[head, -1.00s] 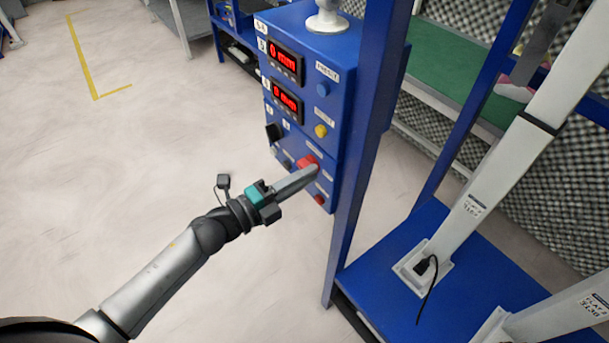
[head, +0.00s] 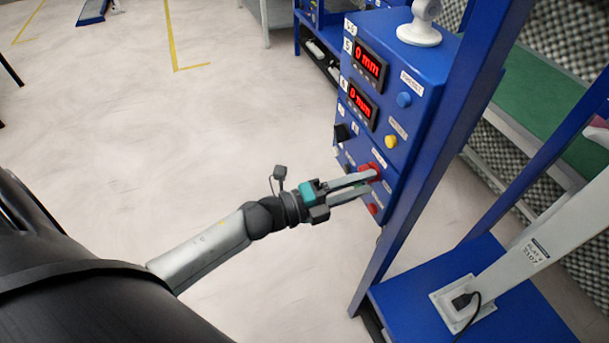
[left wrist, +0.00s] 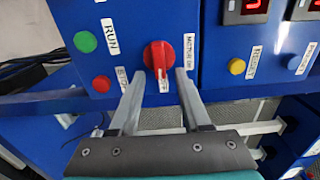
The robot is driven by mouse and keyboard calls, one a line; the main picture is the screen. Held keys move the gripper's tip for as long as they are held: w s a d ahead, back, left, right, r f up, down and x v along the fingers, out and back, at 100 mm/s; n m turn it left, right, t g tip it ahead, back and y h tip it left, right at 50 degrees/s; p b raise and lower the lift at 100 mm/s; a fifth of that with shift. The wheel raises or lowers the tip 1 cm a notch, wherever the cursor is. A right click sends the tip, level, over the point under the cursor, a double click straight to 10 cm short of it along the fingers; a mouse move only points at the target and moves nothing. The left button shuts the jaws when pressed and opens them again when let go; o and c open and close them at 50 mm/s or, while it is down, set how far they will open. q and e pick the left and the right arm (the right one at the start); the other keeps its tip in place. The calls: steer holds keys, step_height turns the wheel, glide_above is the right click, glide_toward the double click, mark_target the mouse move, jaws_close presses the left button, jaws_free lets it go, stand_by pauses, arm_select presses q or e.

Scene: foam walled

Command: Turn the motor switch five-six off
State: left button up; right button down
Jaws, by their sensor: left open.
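The motor switch is a red rotary knob (head: 367,168) on the lower front of a blue control box (head: 411,125). In the left wrist view the red knob (left wrist: 158,54) has its grip bar roughly upright, with a pale mark at its lower end. A "MOTOR OFF" label (left wrist: 189,53) is beside it; no number is legible. My left gripper (head: 372,181) is open at the knob, its fingers apart. In the left wrist view its fingertips (left wrist: 159,73) flank the knob's lower part; I cannot tell whether they touch it. My right gripper is not in view.
A green RUN button (left wrist: 86,41) and a red STOP button (left wrist: 101,84) are close to the knob. Yellow (head: 391,142) and blue (head: 404,100) buttons and two displays are above. A blue frame post (head: 440,150) stands right of the box. The floor at left is clear.

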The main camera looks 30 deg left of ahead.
arm_select(q)
steer(key=v, duration=1.4)
steer(key=shift+s+a+p, duration=0.15)
steer(key=shift+s+p, duration=0.05)
steer(key=shift+p, duration=0.25)
steer(key=s+a+f+n+g+y, duration=0.25)
steer(key=f+n+y, duration=0.4)
steer(key=f, duration=0.65)
steer(key=s+a+f+n+g+y, duration=0.1)
steer(key=s+a+f+n+y, duration=0.25)
steer(key=f+n, duration=0.75)
steer(key=s+d+f+n+g, duration=0.3)
steer(key=s+f+g, duration=0.1)
steer(key=s+f, duration=0.4)
steer(key=s+d+f+n+g+y, duration=0.1)
steer(key=s+d+f+n+g, duration=0.2)
steer(key=s+f, duration=0.6)
steer(key=s+g, duration=0.2)
steer(key=s, duration=0.1)
steer(key=shift+d, duration=0.4)
